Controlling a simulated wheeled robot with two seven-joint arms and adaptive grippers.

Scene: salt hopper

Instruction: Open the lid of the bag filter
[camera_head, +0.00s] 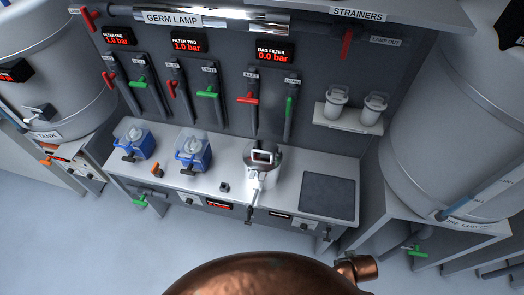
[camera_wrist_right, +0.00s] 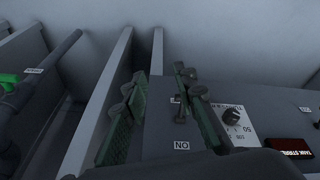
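The bag filter (camera_head: 262,162) is a shiny metal vessel standing on the grey bench in the head view. A bright handle frame shows on its lid, which looks closed. A rod with a dark end (camera_head: 249,214) comes down from its front over the bench edge. The bag filter display (camera_head: 275,54) above reads 0.0 bar. Below it, the red inlet handle (camera_head: 248,99) lies crosswise and the green drain handle (camera_head: 290,106) stands upright. My right gripper (camera_wrist_right: 160,78) shows in the right wrist view, its green-padded fingers apart and empty, away from the bag filter. My left gripper is not visible.
Two blue filters (camera_head: 194,150) stand left on the bench. A dark square plate (camera_head: 328,196) lies at its right, under a shelf (camera_head: 348,118) with two strainers. Large tanks flank the bench. In the right wrist view, a panel with a knob (camera_wrist_right: 231,117) is close to the right finger.

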